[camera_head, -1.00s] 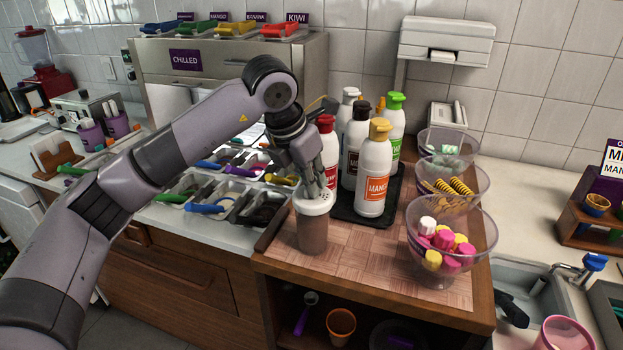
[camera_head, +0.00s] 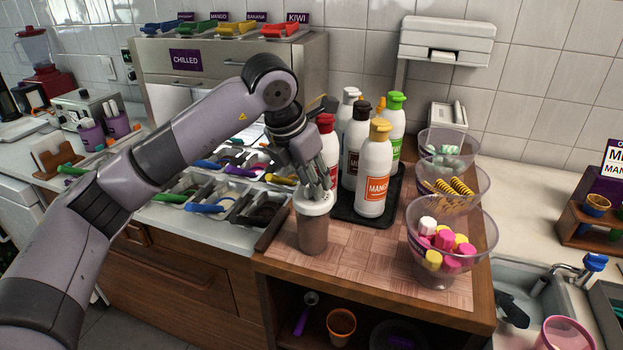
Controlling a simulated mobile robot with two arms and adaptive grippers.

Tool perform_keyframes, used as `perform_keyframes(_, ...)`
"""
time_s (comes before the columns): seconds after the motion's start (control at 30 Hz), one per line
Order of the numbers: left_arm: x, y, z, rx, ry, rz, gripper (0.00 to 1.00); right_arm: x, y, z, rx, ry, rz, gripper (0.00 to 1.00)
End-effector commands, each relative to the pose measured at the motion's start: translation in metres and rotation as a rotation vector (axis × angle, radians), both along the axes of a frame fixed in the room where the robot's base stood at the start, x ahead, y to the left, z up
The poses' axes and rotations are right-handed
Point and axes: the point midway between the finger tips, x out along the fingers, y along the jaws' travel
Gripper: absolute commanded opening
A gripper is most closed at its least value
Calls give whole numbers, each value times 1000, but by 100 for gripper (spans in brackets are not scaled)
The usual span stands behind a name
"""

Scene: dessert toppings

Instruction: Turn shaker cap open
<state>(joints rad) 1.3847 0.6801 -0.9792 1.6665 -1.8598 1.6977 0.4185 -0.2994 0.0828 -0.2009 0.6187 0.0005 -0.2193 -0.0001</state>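The shaker (camera_head: 312,232) stands upright on the wooden worktop, near its left front corner. It has a brown, see-through body and a white cap (camera_head: 314,204). My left gripper (camera_head: 322,190) comes down from above and its fingers are at the top of the cap. The fingers overlap the cap's far part, so I cannot tell whether they grip it, only touch it or hover just over it. How far apart the fingers are is not clear. My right gripper does not show.
Sauce bottles, one labelled mango (camera_head: 373,175), stand on a black tray (camera_head: 352,216) right behind the shaker. Glass bowls, the nearest with pink, yellow and white pieces (camera_head: 468,222), stand on the right. The worktop (camera_head: 362,262) between shaker and bowl is clear.

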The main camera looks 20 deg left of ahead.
Motion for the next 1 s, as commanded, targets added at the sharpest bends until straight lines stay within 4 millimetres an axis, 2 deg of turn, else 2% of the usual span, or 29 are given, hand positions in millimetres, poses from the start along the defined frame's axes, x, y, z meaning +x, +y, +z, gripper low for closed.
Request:
perform_keyframes(0.53, -34, 17, 93, 0, -4, 2, 30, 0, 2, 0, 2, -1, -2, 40)
perform_keyframes(0.7, -39, 19, 106, 0, -1, 0, 30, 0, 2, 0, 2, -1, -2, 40)
perform_keyframes(1.0, -40, 19, 108, 0, 0, 0, 30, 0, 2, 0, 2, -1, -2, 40)
